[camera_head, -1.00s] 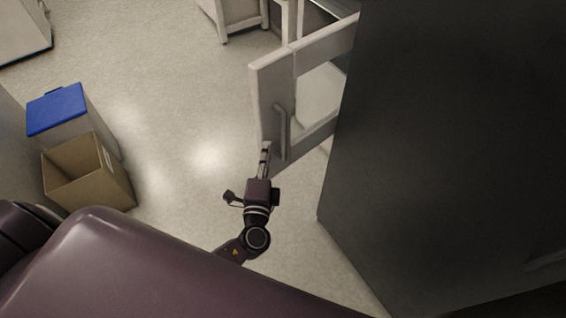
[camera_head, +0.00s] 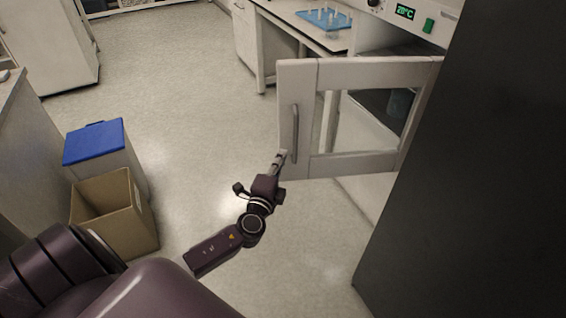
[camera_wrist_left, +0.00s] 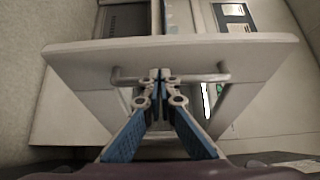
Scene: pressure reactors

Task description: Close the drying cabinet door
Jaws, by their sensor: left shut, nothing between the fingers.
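The drying cabinet door (camera_head: 350,166) is a light grey frame with a window and a vertical bar handle (camera_head: 295,132) near its free left edge. It stands open, swung out from the cabinet (camera_head: 420,22), which has a green 20°C display. My left gripper (camera_head: 281,158) is shut and empty, at the lower part of the door's free edge beside the handle. In the left wrist view the shut fingertips (camera_wrist_left: 161,78) are at the handle bar, in front of the door (camera_wrist_left: 250,48); whether they touch it I cannot tell. My right gripper is not in view.
A dark tall panel (camera_head: 470,180) fills the right side. A bin with a blue lid (camera_head: 95,143) and an open cardboard box (camera_head: 115,212) stand at the left. A bench with a blue tray (camera_head: 324,19) is behind the door. The floor between is clear.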

